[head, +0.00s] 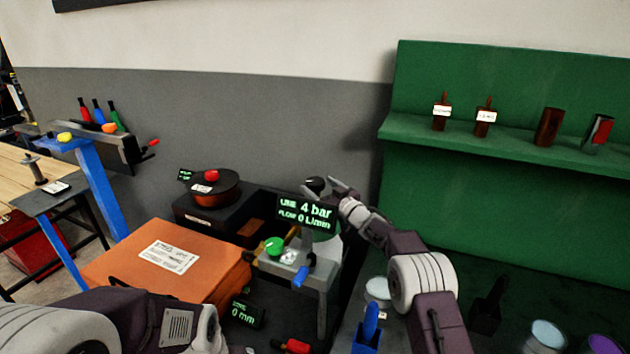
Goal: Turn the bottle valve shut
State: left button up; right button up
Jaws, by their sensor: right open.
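A small dark round knob (316,185) shows just above the display, in front of the grey wall; it may be the bottle valve, but I cannot tell for sure. The bottle itself is mostly hidden. The display (306,213) reads line 4 bar and flow 0 L/min. My right gripper (337,190) is open, its fingers just right of the dark knob; I cannot tell whether they touch it. My left arm comes in at the lower left, and its fingers are out of view.
A small grey stand (307,273) carries a green knob (274,246) and a blue handle (300,277). An orange case (170,262) lies left of it. A black box with a dark red spool (212,190) stands behind. A green shelf (480,145) fills the right side.

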jog(key=shift+w+a+r, duration=0.15)
jog(key=shift+w+a, duration=0.2)
jog(key=shift+w, duration=0.1)
jog(key=shift+w+a+r+p, duration=0.15)
jog(key=shift+w+a+p, duration=0.2)
jog(key=shift+p, duration=0.1)
jog(key=shift+w+a, duration=0.1)
jog(key=shift+w, duration=0.15)
jog(key=shift+s, duration=0.1)
jog(key=c, duration=1.4)
jog(key=b, duration=0.2)
jog(key=m+t+h+b, duration=0.1)
jog(key=b, duration=0.1)
jog(key=shift+f, duration=0.25)
jog(key=shift+r+m+h+b, duration=0.15)
jog(key=shift+m+h+b, duration=0.2)
jog(key=shift+h, duration=0.25)
